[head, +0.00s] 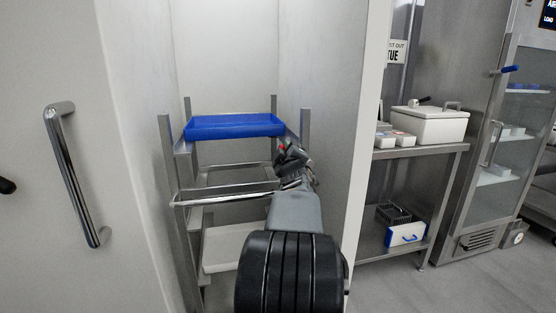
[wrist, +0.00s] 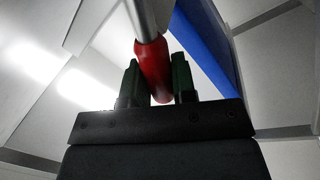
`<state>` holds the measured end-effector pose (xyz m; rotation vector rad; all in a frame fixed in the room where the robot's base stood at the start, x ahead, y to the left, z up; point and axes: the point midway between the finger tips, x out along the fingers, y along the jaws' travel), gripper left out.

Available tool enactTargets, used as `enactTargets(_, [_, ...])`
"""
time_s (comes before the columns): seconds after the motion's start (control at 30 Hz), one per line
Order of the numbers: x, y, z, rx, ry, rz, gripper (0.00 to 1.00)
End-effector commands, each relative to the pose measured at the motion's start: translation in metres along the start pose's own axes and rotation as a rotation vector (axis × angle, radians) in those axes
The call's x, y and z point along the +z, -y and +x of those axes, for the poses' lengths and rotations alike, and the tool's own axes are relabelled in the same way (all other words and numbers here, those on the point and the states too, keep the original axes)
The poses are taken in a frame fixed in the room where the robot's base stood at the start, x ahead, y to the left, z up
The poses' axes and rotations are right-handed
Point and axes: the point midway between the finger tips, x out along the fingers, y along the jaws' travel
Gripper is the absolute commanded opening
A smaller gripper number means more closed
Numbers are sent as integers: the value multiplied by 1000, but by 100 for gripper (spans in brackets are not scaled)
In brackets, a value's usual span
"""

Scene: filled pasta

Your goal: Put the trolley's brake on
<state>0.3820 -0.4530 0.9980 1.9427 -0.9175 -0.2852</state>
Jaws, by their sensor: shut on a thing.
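The trolley (head: 167,165) is a grey metal rack standing in a narrow white-walled alcove in the head view. A blue tray (head: 236,131) sits at its top. My gripper (head: 284,152) is at the trolley's right side, just below the blue tray. In the wrist view my gripper (wrist: 156,70) has its two dark fingers on either side of a red grip (wrist: 152,62), shut on it. The red grip caps the end of a metal rod (wrist: 143,20), which looks like the brake lever. In the head view my arm hides most of the lever.
Alcove walls stand close on both sides of the trolley. A door with a long metal handle (head: 74,175) is at the left. A steel table (head: 425,151) with a white box (head: 430,127) and a glass-door cabinet (head: 500,140) stand at the right.

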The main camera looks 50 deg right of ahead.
Motion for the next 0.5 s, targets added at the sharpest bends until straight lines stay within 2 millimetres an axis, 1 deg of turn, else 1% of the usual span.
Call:
enactTargets(0.03, [5, 2, -1, 2, 4, -14, 0])
enactTargets(0.1, [6, 2, -2, 4, 4, -32, 0])
enactTargets(0.5, [7, 2, -1, 4, 1, -63, 0])
